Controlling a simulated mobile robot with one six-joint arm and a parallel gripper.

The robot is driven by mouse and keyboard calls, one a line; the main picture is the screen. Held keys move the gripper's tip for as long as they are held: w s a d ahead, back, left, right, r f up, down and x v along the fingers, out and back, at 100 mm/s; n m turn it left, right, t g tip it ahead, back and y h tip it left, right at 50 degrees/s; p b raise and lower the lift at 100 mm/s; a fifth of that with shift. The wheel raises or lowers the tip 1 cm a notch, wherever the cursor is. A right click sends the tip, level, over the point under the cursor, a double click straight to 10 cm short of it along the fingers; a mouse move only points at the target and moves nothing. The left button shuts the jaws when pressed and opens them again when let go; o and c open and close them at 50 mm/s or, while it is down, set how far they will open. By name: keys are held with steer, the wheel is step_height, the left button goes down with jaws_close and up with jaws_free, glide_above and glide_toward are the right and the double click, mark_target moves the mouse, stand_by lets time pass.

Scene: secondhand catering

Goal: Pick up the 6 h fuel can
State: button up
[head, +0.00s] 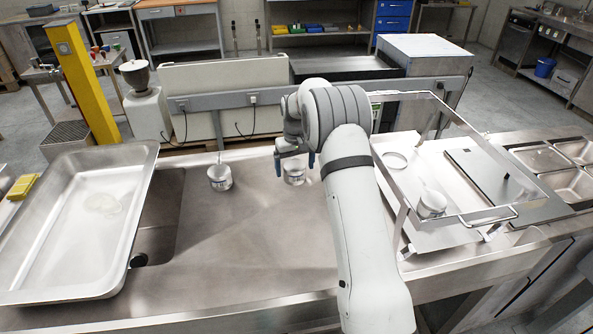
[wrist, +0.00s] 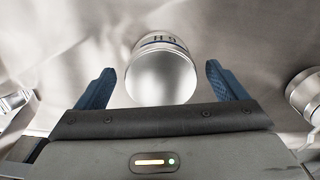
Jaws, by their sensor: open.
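The 6 h fuel can (head: 294,174) is a small silvery can standing on the steel counter, partly hidden by my gripper in the head view. In the wrist view the can (wrist: 160,75) shows its bright round top and a label that reads "6 H" upside down. My gripper (head: 295,162) is open, with one blue finger on either side of the can. In the wrist view, my gripper (wrist: 158,80) has a visible gap between each finger and the can. A second can (head: 220,178) stands on the counter to the left.
A large steel pan (head: 75,225) lies at the left, beside a recess in the counter. At the right, a clear-topped frame (head: 400,215) stands around another small can (head: 432,204). The counter between the pan and my arm is mostly clear.

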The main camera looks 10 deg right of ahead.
steer(key=shift+f, duration=1.45)
steer(key=shift+c, duration=0.3)
steer(key=c, duration=1.1)
steer(key=shift+w+r, duration=0.1)
steer(key=shift+r, duration=0.05)
steer(key=shift+c, duration=0.2)
